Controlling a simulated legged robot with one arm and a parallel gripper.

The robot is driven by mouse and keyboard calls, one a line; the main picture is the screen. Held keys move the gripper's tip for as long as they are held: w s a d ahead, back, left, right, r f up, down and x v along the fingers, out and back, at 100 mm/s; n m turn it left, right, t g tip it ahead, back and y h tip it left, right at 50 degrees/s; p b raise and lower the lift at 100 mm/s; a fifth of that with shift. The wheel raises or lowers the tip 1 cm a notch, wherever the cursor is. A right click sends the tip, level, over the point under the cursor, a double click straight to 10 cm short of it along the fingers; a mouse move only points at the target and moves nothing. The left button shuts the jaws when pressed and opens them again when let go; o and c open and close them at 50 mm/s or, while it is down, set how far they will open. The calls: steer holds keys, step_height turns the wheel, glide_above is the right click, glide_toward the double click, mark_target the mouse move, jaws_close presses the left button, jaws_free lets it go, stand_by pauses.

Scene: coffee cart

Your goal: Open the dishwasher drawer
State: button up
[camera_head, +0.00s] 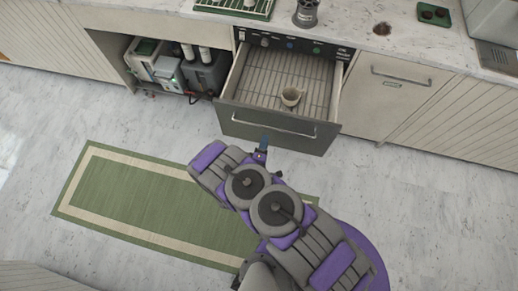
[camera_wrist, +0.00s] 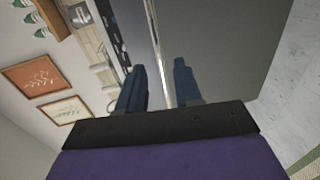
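The dishwasher drawer (camera_head: 300,143) is pulled well out from the counter in the head view, with its slatted floor showing. A silver bar handle (camera_head: 290,129) runs across the drawer front. My gripper (camera_head: 262,147) is at the drawer front, near the middle of the handle. In the wrist view my gripper (camera_wrist: 159,65) has its two blue fingers apart, one on each side of the handle bar (camera_wrist: 156,35), with gaps showing. Whether either finger touches the bar is unclear.
A control panel (camera_head: 290,44) sits above the drawer. A green rug (camera_head: 140,195) lies on the floor. Clear floor (camera_head: 430,200) lies to the right.

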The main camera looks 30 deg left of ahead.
steer(key=p+v, duration=0.4)
steer(key=v, duration=0.4)
steer(key=shift+p, duration=0.3)
steer(key=shift+s+a, duration=0.1)
